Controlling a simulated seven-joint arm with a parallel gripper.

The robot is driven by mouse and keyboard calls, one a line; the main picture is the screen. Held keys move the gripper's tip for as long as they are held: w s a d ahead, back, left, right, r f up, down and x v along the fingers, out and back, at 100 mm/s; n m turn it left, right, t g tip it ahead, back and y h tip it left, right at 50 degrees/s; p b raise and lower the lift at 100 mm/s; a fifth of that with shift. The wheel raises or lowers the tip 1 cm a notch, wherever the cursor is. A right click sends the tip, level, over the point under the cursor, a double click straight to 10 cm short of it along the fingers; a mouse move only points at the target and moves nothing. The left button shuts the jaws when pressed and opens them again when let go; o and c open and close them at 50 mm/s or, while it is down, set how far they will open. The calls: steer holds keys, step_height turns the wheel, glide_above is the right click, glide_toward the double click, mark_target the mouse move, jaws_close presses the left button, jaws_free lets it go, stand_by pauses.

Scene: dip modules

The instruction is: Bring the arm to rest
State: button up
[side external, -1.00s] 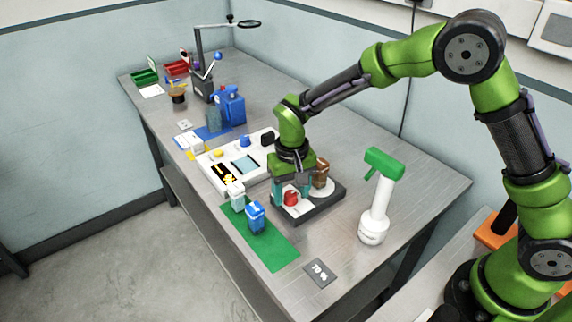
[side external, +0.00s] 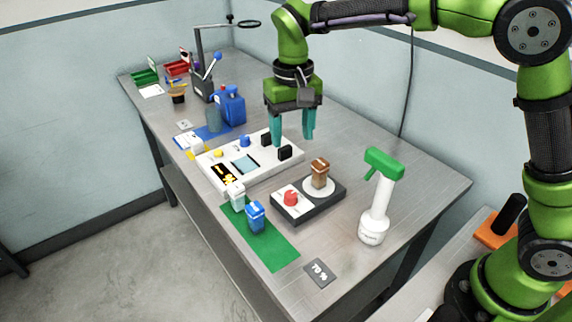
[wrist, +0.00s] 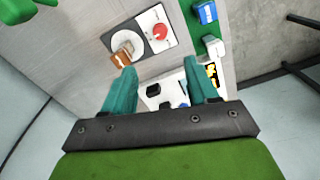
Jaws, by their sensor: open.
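My gripper (side external: 293,124) is open and empty, with teal fingers pointing down. It hangs in the air above the back right part of the white panel. In the wrist view my gripper (wrist: 163,92) shows its two fingers spread apart with nothing between them but the panel below. The jar (wrist: 120,58) and red knob (wrist: 160,31) also show in the wrist view.
A white spray bottle with a green head (side external: 378,190) stands to the right. The white panel (side external: 222,183) bears a screen, knobs and black blocks. A magnifier stand (side external: 197,50) rises at the back.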

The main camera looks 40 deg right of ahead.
steer(key=shift+r, duration=0.25)
steer(key=s+d+r+t, duration=0.1)
steer(key=s+d+r, duration=0.1)
steer(key=s+d, duration=0.1)
steer(key=s+d+r+t+y, duration=0.1)
steer(key=s+d+r+t, duration=0.1)
steer(key=s, duration=0.4)
steer(key=s+d+r+t+y, duration=0.1)
steer(key=s+d+r, duration=0.1)
steer(key=s+d, duration=0.2)
steer(key=shift+s+m+t, duration=0.3)
steer(key=shift+s+t, duration=0.05)
steer(key=shift+t, duration=0.05)
steer(key=s+d+f+t, duration=0.2)
steer(key=s, duration=0.4)
steer(key=shift+f, duration=0.25)
